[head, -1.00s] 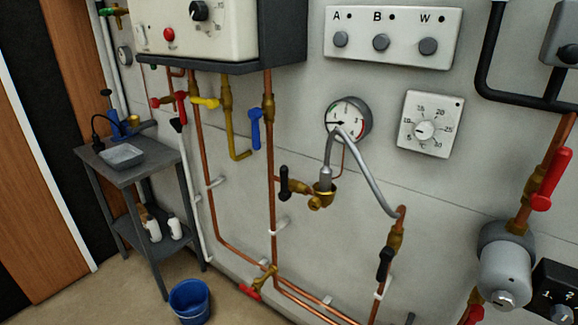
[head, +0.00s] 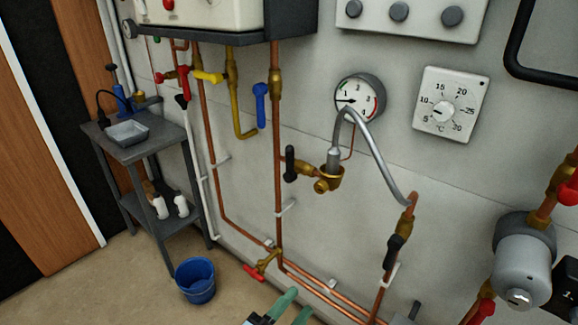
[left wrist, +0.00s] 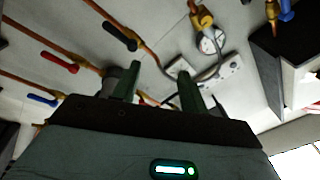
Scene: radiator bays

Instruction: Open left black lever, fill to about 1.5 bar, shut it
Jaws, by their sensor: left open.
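The left black lever (head: 290,163) stands upright, along the copper pipe beside its brass valve. A grey braided hose (head: 375,150) arches from that valve to a pipe at the right. The right black lever (head: 394,252) also lies roughly along its pipe. The pressure gauge (head: 358,98) is above the hose; its needle points left, near the 1, too small to read exactly. My left gripper (head: 292,308) enters at the bottom edge, below and apart from both levers. Its open, empty green fingers also show in the left wrist view (left wrist: 159,85). My right gripper is not in view.
A blue lever (head: 261,104), a yellow lever (head: 207,76) and red levers are on nearby pipes. A thermostat (head: 448,105) is right of the gauge. A grey trolley (head: 142,150) and blue bucket (head: 195,281) stand at left. Low copper pipes run along the wall.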

